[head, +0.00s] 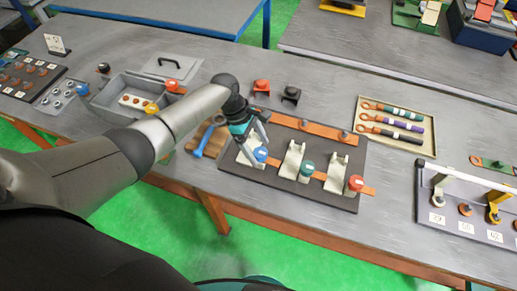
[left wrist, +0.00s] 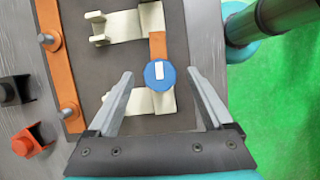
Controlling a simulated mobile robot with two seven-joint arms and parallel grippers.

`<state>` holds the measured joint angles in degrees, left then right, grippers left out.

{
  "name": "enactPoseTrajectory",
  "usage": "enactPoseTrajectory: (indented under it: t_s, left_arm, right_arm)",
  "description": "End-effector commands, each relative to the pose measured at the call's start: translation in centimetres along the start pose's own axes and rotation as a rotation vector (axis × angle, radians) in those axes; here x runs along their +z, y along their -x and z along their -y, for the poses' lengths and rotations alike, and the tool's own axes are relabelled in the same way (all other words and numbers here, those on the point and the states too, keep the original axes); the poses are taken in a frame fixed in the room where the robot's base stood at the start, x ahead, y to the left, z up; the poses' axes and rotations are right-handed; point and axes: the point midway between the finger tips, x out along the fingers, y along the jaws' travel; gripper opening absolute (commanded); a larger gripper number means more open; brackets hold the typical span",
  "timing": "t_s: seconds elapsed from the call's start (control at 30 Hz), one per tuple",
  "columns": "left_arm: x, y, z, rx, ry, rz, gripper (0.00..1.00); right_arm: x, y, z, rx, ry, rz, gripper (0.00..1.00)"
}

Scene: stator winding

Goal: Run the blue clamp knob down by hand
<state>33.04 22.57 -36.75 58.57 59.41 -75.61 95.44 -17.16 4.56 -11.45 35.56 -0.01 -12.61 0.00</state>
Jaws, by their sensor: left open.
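The blue clamp knob (head: 260,154) is a round blue cap with a white bar mark, on the leftmost white clamp bracket of the dark fixture board (head: 310,191). In the left wrist view the blue knob (left wrist: 160,75) lies between my spread fingertips, with a gap on each side. My left gripper (head: 253,146) is open and empty at the knob; it also shows in the left wrist view (left wrist: 160,85). How far above the knob the fingertips are is hard to tell. My right gripper is not in view.
A green knob (head: 307,169) and a red knob (head: 355,183) sit on the other brackets. A copper bar (head: 317,131) with studs runs along the board's back. A blue-handled tool (head: 204,141) lies left of the board. A tray of handled tools (head: 433,149) is at right.

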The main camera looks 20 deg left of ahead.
Motion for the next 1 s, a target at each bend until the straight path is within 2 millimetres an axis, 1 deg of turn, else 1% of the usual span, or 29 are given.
enactPoseTrajectory:
  t_s: [0.03, 0.1, 0.4, 1.0]
  left_arm:
    - [-0.01, -0.45, 0.00, 0.000, 0.000, 0.000, 0.85]
    - [-0.01, -0.72, -0.03, 0.001, -0.001, 0.000, 0.85]
    - [0.01, -0.82, -0.03, 0.001, -0.001, 0.000, 0.85]
    - [-0.01, -0.81, -0.01, 0.001, 0.000, 0.000, 0.17]
  right_arm:
    - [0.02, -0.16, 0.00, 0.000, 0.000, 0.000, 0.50]
    - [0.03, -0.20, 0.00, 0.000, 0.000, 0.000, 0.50]
    - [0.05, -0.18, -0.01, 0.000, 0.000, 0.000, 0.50]
    - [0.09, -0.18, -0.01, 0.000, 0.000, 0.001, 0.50]
